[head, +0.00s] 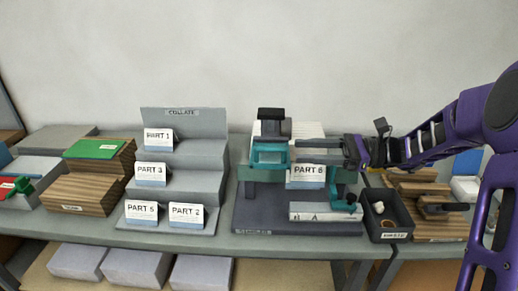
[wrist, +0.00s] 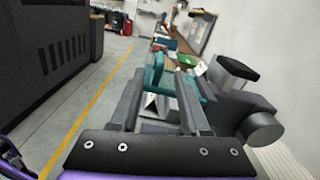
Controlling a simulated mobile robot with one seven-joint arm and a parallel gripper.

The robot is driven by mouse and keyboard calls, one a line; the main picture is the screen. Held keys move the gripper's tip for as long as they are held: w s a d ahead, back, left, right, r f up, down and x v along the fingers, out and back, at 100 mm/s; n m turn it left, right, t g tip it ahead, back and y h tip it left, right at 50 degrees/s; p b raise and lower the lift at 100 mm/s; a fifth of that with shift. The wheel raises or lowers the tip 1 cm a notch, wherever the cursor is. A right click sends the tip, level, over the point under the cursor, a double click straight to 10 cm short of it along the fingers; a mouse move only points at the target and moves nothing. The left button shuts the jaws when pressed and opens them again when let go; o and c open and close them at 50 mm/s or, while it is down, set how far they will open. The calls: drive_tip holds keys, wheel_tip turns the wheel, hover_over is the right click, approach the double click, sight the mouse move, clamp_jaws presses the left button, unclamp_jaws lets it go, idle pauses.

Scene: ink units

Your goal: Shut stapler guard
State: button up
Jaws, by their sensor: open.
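The stapler (head: 271,129) stands at the back of the work unit, with a black top and a pale body. A teal frame (head: 268,158), which looks like its guard, sits at its front; how far it is open I cannot tell. My gripper (head: 299,150) reaches in from the right, open, with its fingers pointing left just beside the stapler. In the wrist view, the two grey fingers (wrist: 160,78) are spread apart. Teal parts (wrist: 153,76) show between and beyond them. I cannot tell whether a finger touches the teal frame.
A PART 6 card (head: 306,176) stands just below my gripper. A white stack (head: 322,212) with a teal clamp (head: 347,204) lies in front. A dark bin (head: 386,222) is to the right. A stepped grey COLLATE rack (head: 200,185) with cards is to the left.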

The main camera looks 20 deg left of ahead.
sight(260, 149)
drive_tip(key=x, duration=1)
drive_tip(key=shift+a, duration=0.4)
clamp_jaws()
idle(0.8)
